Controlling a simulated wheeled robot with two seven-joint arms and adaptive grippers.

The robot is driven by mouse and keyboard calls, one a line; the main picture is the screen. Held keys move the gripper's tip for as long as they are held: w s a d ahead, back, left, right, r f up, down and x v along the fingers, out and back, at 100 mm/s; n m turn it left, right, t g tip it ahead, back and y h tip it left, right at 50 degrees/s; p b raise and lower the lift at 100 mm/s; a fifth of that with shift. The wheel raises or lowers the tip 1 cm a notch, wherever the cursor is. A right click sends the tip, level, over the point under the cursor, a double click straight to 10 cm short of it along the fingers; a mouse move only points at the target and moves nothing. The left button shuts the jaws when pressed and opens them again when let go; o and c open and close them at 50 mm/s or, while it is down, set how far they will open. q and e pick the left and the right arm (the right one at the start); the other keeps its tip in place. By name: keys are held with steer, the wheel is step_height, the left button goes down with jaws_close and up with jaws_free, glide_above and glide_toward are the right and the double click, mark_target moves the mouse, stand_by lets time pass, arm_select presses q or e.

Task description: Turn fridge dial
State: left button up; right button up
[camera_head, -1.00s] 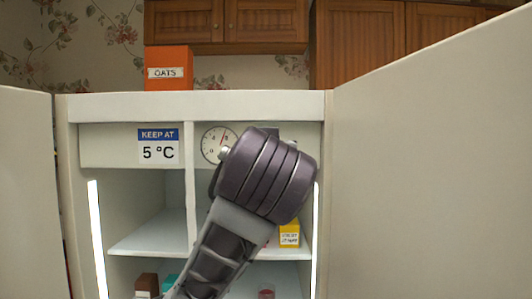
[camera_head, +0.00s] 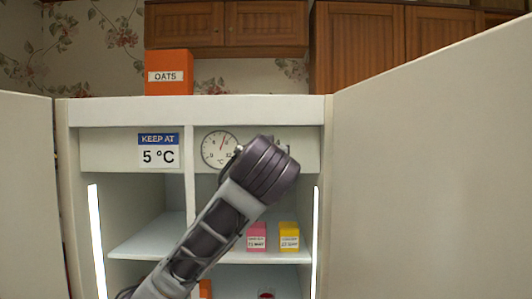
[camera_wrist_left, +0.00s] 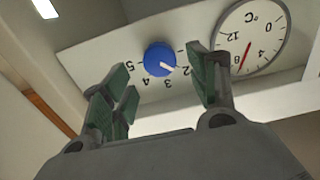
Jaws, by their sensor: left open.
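The blue fridge dial (camera_wrist_left: 160,59) is a round knob on the white control panel, seen upside down in the left wrist view. Its white mark points to the lower right, towards the printed 2. My left gripper (camera_wrist_left: 160,64) is open, with its green-padded fingers on either side of the dial in that view; I cannot tell whether they touch it. In the head view my left wrist hides the gripper and the dial. The thermometer (camera_head: 220,149) has its red needle near 8; it also shows in the wrist view (camera_wrist_left: 252,37). The sign (camera_head: 158,150) reads "KEEP AT 5 °C". My right gripper is not in view.
The fridge doors stand open at left (camera_head: 25,190) and right (camera_head: 430,180). A pink box (camera_head: 257,236) and a yellow box (camera_head: 289,236) stand on the shelf below the panel. An orange OATS box (camera_head: 168,72) stands on top.

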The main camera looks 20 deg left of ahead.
arm_select(q)
steer(key=shift+p+x, duration=0.35)
steer(key=shift+x, duration=1.65)
steer(key=c, duration=1)
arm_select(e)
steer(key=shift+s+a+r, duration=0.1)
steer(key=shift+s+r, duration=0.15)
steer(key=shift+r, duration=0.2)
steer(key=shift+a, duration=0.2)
